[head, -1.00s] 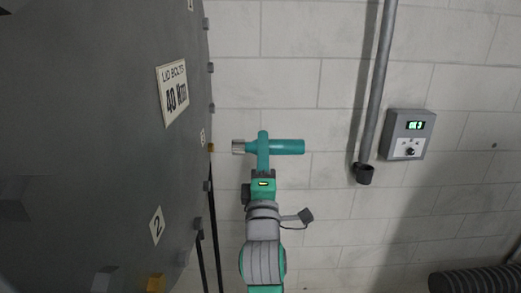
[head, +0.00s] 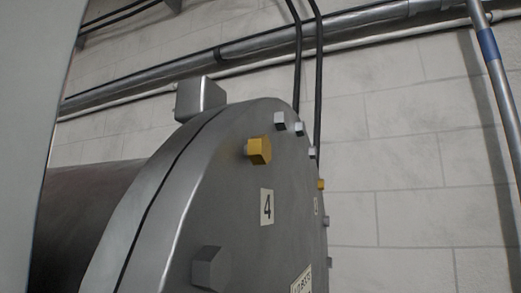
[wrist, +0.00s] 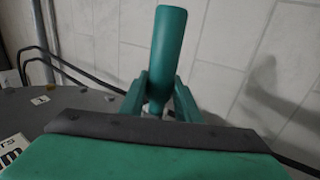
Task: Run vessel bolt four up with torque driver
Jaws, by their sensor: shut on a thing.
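In the head view, bolt four (head: 259,150) is a yellow hex head standing out from the grey vessel lid (head: 230,235), just above the white label 4 (head: 267,207). My gripper (wrist: 160,88) shows only in the wrist view, shut on the teal torque driver (wrist: 169,45). The driver's handle points up and away between the two fingers. Its socket end is hidden in this view. The driver is apart from the lid, which shows at the left of the wrist view.
Another yellow bolt (head: 320,184) and several grey bolts line the lid's rim. A larger grey bolt (head: 210,268) stands lower left. A grey box (head: 200,98) sits on top of the vessel. Pipes (head: 250,50) run along the block wall, which has open space at right.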

